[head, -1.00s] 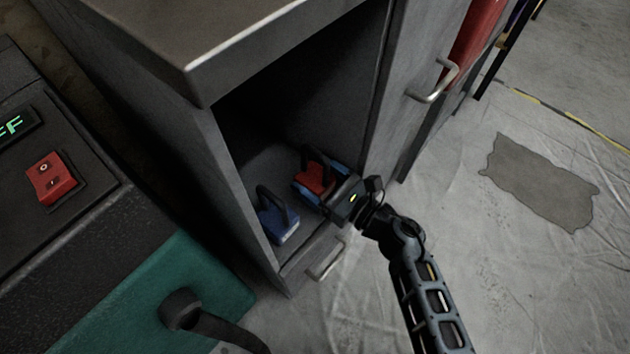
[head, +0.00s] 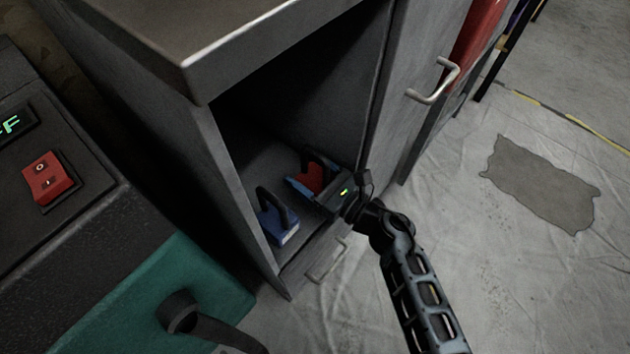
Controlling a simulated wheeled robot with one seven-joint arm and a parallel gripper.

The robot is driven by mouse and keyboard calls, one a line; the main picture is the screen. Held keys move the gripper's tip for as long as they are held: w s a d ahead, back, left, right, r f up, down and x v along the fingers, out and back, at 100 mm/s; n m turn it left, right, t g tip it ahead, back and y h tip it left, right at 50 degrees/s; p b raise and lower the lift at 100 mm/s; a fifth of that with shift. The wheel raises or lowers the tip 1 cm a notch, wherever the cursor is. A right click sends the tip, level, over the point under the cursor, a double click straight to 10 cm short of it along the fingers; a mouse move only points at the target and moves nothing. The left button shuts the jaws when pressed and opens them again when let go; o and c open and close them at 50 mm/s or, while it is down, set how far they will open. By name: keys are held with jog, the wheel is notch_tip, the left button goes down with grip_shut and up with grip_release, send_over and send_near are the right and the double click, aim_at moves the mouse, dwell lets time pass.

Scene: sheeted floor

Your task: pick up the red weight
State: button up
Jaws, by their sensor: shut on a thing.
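The red weight (head: 312,177) has a dark loop handle and sits inside the open grey cabinet (head: 228,190), towards its right side. My gripper (head: 318,186) reaches in from the right and is shut on the red weight, with a blue finger showing on its near left side. My gripper hides the weight's lower right part. I cannot tell whether the weight touches the cabinet floor. A blue weight (head: 281,232) with a dark loop handle stands apart at the front left of the same compartment.
The cabinet's door (head: 408,110) with a metal handle stands open to the right, close to my arm. A drawer handle (head: 327,262) is below the opening. A machine with a red switch (head: 47,178) and a teal part stands at left. Sheeted floor lies clear at right.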

grip_shut()
jog(key=shift+r, duration=0.2)
